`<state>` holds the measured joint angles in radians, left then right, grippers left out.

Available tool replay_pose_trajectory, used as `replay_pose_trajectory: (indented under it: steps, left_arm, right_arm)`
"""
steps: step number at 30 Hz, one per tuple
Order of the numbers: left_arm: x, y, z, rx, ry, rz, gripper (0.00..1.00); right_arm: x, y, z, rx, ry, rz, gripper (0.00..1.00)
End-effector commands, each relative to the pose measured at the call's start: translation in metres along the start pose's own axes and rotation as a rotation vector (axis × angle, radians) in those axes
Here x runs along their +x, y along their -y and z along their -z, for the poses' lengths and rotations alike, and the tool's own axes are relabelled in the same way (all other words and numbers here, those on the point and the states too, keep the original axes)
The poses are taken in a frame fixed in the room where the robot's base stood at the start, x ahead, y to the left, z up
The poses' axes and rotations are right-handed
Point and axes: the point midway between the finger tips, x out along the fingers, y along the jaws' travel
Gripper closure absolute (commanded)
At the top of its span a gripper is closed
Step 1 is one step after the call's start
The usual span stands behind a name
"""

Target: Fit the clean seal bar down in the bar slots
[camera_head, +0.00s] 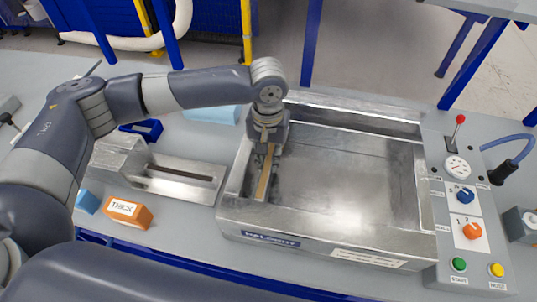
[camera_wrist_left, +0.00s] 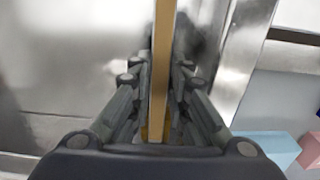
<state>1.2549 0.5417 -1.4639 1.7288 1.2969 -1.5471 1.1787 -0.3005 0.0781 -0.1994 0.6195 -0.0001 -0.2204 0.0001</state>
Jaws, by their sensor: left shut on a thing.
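The seal bar (camera_head: 265,173) is a long, thin tan strip inside the left end of the open metal chamber (camera_head: 345,170). My left gripper (camera_head: 269,148) points down over its far part and is shut on it. In the left wrist view the bar (camera_wrist_left: 163,50) runs up from between the fingers of my left gripper (camera_wrist_left: 155,85). The gripper and arm hide the bar's far end. The bar slots cannot be made out, and I cannot tell whether the bar is seated or just above them. My right gripper is not in view.
Left of the chamber stands a metal holder with a dark slot (camera_head: 180,174). A control panel (camera_head: 465,210) with a red-tipped lever stands at the right. The chamber's middle is clear.

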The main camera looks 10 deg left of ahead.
Motion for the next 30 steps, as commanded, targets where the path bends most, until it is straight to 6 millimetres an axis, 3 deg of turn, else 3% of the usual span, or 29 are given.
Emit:
replay_pose_trajectory:
  steps: [30]
  left_arm:
    - [0.021, 0.000, 0.000, 0.000, 0.000, -0.002, 1.00]
  right_arm:
    - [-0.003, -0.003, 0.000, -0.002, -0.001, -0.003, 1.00]
